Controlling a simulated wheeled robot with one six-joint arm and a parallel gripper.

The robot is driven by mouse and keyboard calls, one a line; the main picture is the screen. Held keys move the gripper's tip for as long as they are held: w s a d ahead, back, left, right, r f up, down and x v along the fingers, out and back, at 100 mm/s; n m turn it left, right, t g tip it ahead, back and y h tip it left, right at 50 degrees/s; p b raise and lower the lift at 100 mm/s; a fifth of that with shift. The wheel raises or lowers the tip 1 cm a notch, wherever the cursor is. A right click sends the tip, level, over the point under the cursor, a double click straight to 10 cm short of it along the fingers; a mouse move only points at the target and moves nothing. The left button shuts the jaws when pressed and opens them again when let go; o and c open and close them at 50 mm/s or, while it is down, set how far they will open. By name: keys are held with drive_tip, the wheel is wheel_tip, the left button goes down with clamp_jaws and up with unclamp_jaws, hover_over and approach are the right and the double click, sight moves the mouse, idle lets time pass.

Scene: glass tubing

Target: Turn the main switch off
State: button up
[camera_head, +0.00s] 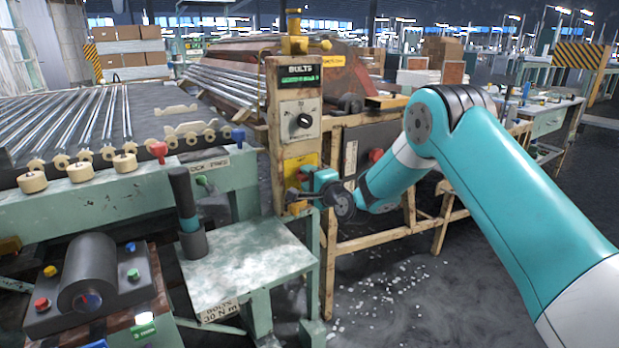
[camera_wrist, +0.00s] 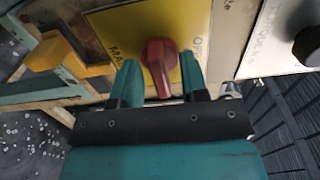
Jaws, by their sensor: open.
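The main switch is a red rotary handle (camera_wrist: 161,62) on a yellow plate (camera_wrist: 115,20) with partly hidden lettering. In the wrist view my gripper (camera_wrist: 160,70) is open, with one teal finger on each side of the handle. Gaps show between the fingers and the handle, so they appear not to be closed on it. In the head view the yellow plate (camera_head: 298,163) is on the post below a black dial, and my gripper (camera_head: 301,187) reaches it from the right.
The cream post (camera_head: 284,140) carries a BOLTS sign and the black dial (camera_head: 303,121). A green bench (camera_head: 235,262) with a dark upright handle stands in front at left. A red knob (camera_head: 376,155) on a dark box is behind my wrist. Open floor lies below my arm.

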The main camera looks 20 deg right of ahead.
clamp_jaws()
drive_tip(key=shift+f, duration=0.1)
drive_tip(key=n+b, duration=0.3)
drive_tip(key=shift+f+n, duration=0.15)
drive_tip(key=shift+n, duration=0.25)
drive_tip(key=n+b, duration=0.9)
drive_tip(key=n, duration=0.1)
drive_tip(key=shift+b, duration=0.3)
drive_tip(key=shift+n+b, duration=1.65)
drive_tip(key=shift+n, duration=0.35)
